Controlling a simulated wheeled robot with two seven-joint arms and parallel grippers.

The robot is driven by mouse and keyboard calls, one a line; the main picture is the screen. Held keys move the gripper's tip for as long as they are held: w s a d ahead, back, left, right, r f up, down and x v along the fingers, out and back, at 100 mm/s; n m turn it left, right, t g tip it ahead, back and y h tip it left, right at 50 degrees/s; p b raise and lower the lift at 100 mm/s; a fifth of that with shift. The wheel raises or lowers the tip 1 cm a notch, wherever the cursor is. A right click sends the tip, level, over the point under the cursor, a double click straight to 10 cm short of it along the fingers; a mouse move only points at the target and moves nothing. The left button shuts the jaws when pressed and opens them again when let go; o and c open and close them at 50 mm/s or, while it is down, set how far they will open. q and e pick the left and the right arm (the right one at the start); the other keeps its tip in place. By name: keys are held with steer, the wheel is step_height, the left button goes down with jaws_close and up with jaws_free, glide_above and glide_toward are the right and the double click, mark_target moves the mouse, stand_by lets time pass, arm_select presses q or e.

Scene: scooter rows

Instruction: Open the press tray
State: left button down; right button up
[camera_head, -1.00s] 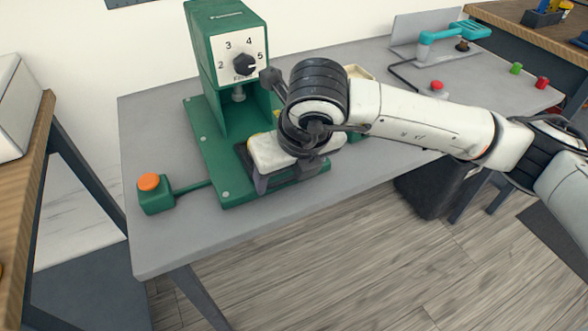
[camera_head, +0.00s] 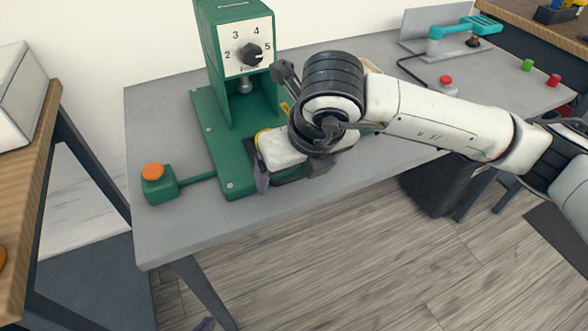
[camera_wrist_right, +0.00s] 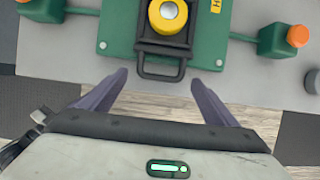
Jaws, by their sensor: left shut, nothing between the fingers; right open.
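The green press (camera_head: 222,70) stands on the grey table. Its dark tray (camera_wrist_right: 160,48) sits low at the front, with a yellow round piece with a silver centre (camera_wrist_right: 168,14) on it. The tray's black loop handle (camera_wrist_right: 160,74) sticks out over the table edge side. My right gripper (camera_wrist_right: 160,78) is open, its two purple fingers on either side of the handle and apart from it. In the head view my right gripper (camera_head: 290,174) hides most of the tray. A tip of my left gripper (camera_head: 205,324) shows at the bottom edge, shut and empty, far below the press.
An orange-topped green button box (camera_head: 158,184) sits at the table's left, joined to the press base. A red button (camera_head: 446,81) and a teal-handled device (camera_head: 462,28) are further right. A white box (camera_head: 18,98) stands on the wooden bench at left.

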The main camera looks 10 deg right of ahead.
arm_select(q)
steer(key=shift+s+f, duration=0.15)
steer(key=shift+s, duration=0.1)
arm_select(e)
steer(key=v, duration=1)
steer(key=shift+r, duration=0.2)
